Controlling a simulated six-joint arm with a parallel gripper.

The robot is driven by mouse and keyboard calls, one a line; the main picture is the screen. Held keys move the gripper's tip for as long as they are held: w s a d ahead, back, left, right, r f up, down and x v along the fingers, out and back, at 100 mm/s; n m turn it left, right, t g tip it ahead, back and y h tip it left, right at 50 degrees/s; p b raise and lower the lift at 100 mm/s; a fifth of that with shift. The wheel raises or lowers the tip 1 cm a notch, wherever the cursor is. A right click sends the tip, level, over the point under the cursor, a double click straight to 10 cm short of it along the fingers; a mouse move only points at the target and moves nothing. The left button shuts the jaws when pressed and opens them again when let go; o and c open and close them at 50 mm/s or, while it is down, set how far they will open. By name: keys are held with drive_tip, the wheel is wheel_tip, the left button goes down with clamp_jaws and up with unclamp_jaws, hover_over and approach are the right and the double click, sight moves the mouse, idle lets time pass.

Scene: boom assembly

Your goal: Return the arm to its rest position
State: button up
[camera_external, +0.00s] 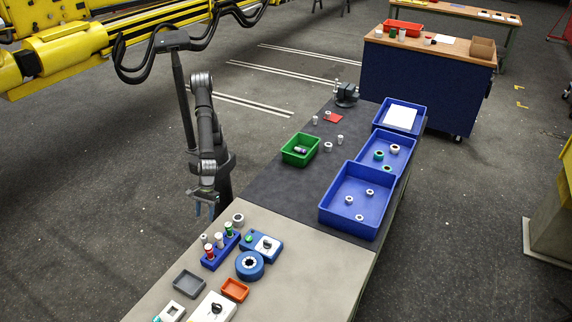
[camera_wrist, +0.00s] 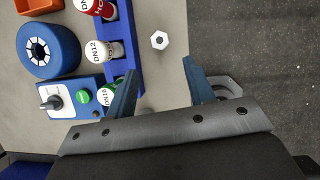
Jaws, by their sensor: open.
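My gripper (camera_external: 203,205) is at the left edge of the workbench (camera_external: 300,239), beside the blue rack (camera_external: 220,251) of bottles. It points down with its fingers apart and nothing between them. In the wrist view my gripper (camera_wrist: 165,92) shows two blue fingers spread over the bench edge. The left finger overlaps the blue rack (camera_wrist: 128,42) in that picture; I cannot tell whether they touch. A small white hex nut (camera_wrist: 159,40) lies on the bench beyond the fingers. A grey ring (camera_wrist: 228,86) is partly hidden behind the right finger.
The rack holds bottles with red, white and green caps. A blue round fixture (camera_external: 250,265) and a blue control box (camera_external: 262,246) stand close by. Blue trays (camera_external: 357,224) and a green bin (camera_external: 300,161) sit farther along. Open floor (camera_external: 110,180) lies left of the bench.

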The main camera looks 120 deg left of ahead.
sight(203, 236)
idle(0.4)
drive_tip(key=x, duration=1.1)
drive_tip(key=shift+f, duration=0.4)
drive_tip(key=shift+d+r, duration=0.2)
drive_tip(key=shift+r, duration=1.35)
drive_tip(key=shift+a, duration=0.1)
